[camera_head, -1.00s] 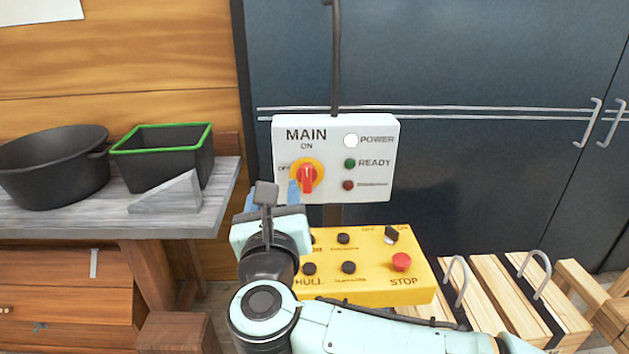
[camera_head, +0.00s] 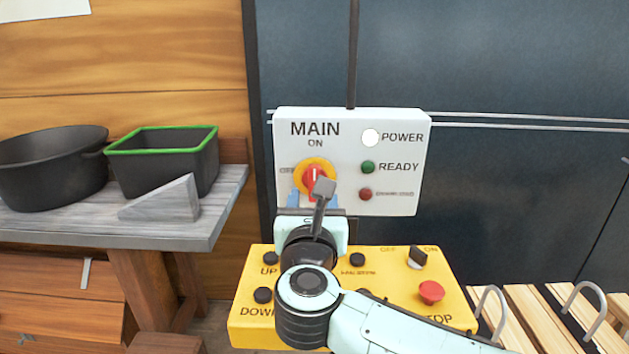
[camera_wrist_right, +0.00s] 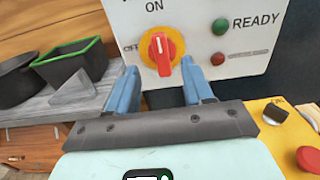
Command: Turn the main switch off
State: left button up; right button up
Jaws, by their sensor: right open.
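The main switch is a red knob on a yellow disc (camera_head: 315,172) on a white panel (camera_head: 400,195) marked MAIN, with ON above and OFF at its left. In the right wrist view, the red knob (camera_wrist_right: 160,51) stands upright, its white mark up toward ON. My right gripper (camera_wrist_right: 158,76) is open, its two blue fingers just below and either side of the knob, not seen to touch it. In the head view my right gripper (camera_head: 312,205) partly hides the knob's lower part. My left gripper is not in view.
Below the panel is a yellow control box (camera_head: 240,310) with several buttons, a black switch (camera_head: 417,257) and a red stop button (camera_head: 431,292). At left, a grey bench (camera_head: 80,225) holds a black pot (camera_head: 45,170) and a green-rimmed bin (camera_head: 165,165).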

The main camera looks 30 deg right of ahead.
aim_at(314, 177)
jog(key=x, duration=0.8)
jog(key=shift+p, duration=0.35)
jog(key=shift+s+a, duration=0.1)
grip_shut()
